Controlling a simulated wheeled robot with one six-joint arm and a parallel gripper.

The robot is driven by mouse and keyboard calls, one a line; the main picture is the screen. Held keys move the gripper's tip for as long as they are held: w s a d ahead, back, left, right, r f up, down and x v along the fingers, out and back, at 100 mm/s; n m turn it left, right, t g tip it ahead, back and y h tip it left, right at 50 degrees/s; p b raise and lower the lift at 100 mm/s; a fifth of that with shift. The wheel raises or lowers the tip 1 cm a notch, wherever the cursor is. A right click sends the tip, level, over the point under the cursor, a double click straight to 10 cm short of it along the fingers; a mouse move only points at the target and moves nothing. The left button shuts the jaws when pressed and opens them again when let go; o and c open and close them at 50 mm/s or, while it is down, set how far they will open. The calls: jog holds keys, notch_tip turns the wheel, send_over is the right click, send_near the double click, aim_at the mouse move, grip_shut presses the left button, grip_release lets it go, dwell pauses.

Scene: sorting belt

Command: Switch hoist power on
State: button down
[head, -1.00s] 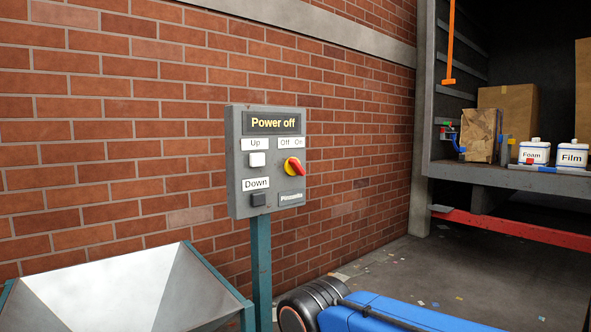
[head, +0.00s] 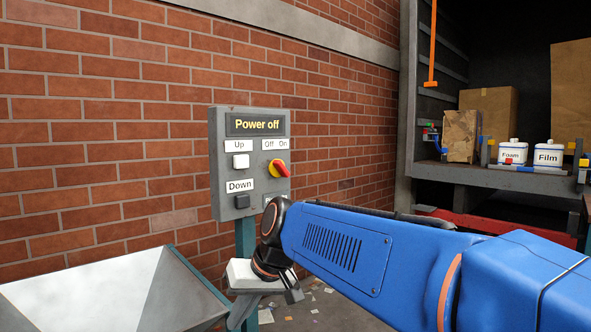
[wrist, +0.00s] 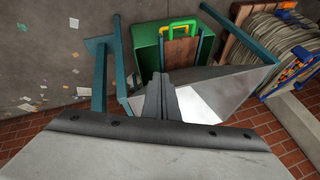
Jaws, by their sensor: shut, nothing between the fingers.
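The grey control box (head: 219,160) stands on a teal post in front of the brick wall in the head view. Its display (head: 256,124) reads "Power off". The red rotary knob (head: 280,168) sits on a yellow disc below the "Off" and "On" labels, its handle slanting to the lower right. A white Up button (head: 240,161) and a dark Down button (head: 241,200) are to its left. My arm partly covers the box's lower right corner. My gripper (wrist: 160,80) is shut and empty in the wrist view, with its wrist below the box in the head view.
A metal hopper (head: 120,290) stands at lower left; it also shows in the wrist view (wrist: 205,105) beside a green container (wrist: 147,50). The truck bed at right holds cartons (head: 488,100) and white Foam (head: 513,152) and Film (head: 548,153) tubs.

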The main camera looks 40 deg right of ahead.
jog(key=w+d+r+m+t+y, duration=0.1)
jog(key=w+d+r+m+t, duration=0.1)
jog(key=w+d+r, duration=0.6)
jog(key=m+t, duration=0.2)
jog(key=t, duration=0.4)
send_near(280, 169)
jog(key=a+f, duration=0.6)
jog(key=s+d+r+t, duration=0.1)
jog(key=d+r, duration=0.2)
jog(key=d, duration=0.4)
jog(key=s+d+r+m+t, duration=0.1)
jog(key=s+d+r, duration=0.1)
jog(key=d, duration=0.5)
jog(key=shift+r+t, duration=0.4)
jog(key=shift+r, duration=0.45)
jog(key=w+a+f, duration=0.4)
jog(key=w+a, duration=0.1)
jog(key=w, duration=0.4)
jog(key=shift+w, duration=0.35)
